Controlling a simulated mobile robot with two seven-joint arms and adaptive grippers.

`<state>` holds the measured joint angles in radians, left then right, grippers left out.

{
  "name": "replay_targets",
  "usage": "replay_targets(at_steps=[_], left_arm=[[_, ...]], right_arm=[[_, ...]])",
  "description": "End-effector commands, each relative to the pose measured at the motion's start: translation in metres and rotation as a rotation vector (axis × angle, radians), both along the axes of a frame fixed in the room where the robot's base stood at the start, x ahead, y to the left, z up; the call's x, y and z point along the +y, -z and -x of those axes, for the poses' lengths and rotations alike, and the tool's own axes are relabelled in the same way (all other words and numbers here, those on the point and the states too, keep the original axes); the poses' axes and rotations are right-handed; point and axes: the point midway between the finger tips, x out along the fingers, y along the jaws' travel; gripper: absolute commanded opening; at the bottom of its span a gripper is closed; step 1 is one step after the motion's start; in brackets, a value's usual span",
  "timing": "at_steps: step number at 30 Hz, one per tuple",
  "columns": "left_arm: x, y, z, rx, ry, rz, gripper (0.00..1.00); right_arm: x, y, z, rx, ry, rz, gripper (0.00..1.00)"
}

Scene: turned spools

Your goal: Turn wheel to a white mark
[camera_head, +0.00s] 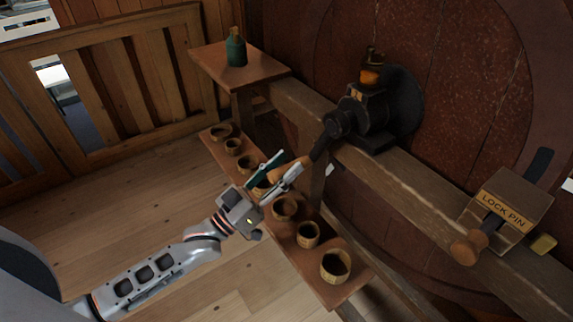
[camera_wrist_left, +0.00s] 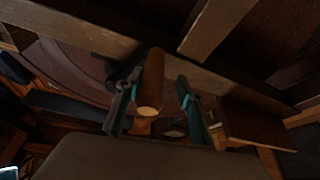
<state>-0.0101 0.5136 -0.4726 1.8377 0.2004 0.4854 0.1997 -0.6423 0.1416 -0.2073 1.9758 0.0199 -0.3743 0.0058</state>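The large dark red wheel (camera_head: 450,70) fills the back right of the head view. A black crank (camera_head: 325,140) on the beam ends in a wooden handle (camera_head: 277,174). My left gripper (camera_head: 289,160) is at this handle with its fingers apart. In the left wrist view the handle (camera_wrist_left: 151,80) lies between the fingers of my left gripper (camera_wrist_left: 160,82), nearer the left finger, with a clear gap to the right one. A small white patch (camera_head: 329,170) shows below the beam; I cannot tell whether it is a mark on the wheel. My right gripper is not in view.
A low shelf (camera_head: 322,287) with several wooden cups runs beneath my left gripper. A box labelled LOCK PIN (camera_head: 508,205) with a wooden knob (camera_head: 468,247) sits on the beam (camera_head: 410,195). A green bottle (camera_head: 236,48) stands on a small table. Floor at left is clear.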

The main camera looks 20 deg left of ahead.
Motion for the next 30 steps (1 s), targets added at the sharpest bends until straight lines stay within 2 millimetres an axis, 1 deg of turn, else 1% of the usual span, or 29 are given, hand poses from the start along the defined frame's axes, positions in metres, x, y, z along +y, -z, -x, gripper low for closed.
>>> replay_targets(at_steps=[9,15,21,30], left_arm=[[0.031,0.025,0.048,0.007,0.0,-0.004,0.38],[0.048,0.037,0.074,0.005,0.0,-0.003,0.38],[0.055,0.042,0.086,0.003,0.002,-0.003,0.38],[0.056,0.043,0.087,0.002,0.001,-0.002,0.38]], right_arm=[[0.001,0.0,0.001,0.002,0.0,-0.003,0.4],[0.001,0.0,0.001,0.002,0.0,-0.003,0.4],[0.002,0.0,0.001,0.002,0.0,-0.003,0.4],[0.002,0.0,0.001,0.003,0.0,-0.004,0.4]])
